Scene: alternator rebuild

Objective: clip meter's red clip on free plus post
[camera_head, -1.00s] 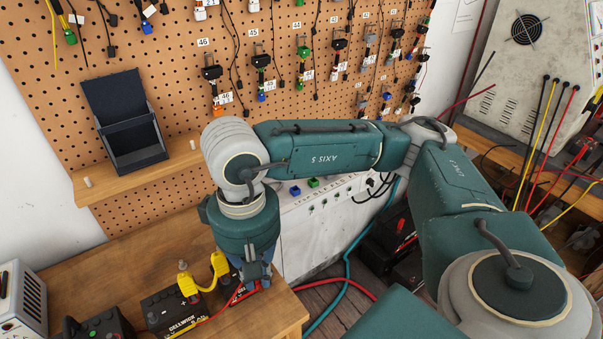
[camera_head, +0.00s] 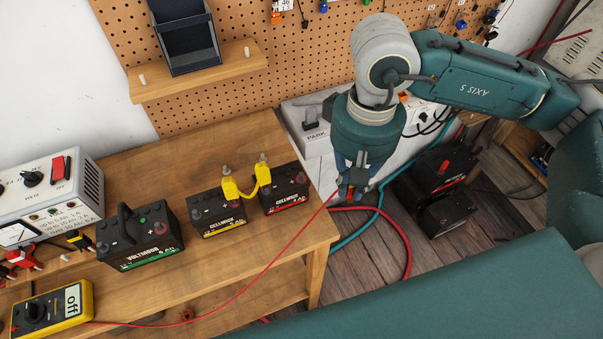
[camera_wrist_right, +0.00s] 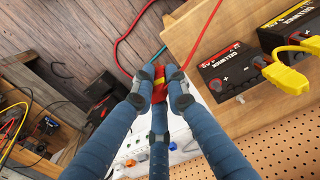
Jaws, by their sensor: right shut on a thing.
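My right gripper (camera_head: 350,190) is shut on the red clip (camera_wrist_right: 160,85), just beyond the right end of the bench. A red lead (camera_head: 262,277) runs from it back to the yellow meter (camera_head: 52,310), whose display reads "off". The red-striped battery (camera_head: 286,192) stands left of the gripper, with a gap between. A yellow jumper (camera_head: 247,190) joins its left post to the yellow-striped battery (camera_head: 215,215). In the right wrist view, a bare post marked plus (camera_wrist_right: 226,81) shows on the red-striped battery. My left gripper is not in view.
A green-striped battery (camera_head: 140,235) and a grey test box (camera_head: 50,195) stand farther left on the bench (camera_head: 180,290). A grey cabinet (camera_head: 310,140) stands behind the gripper. Black batteries (camera_head: 440,185) and hoses are on the floor at right. The front of the bench is mostly clear.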

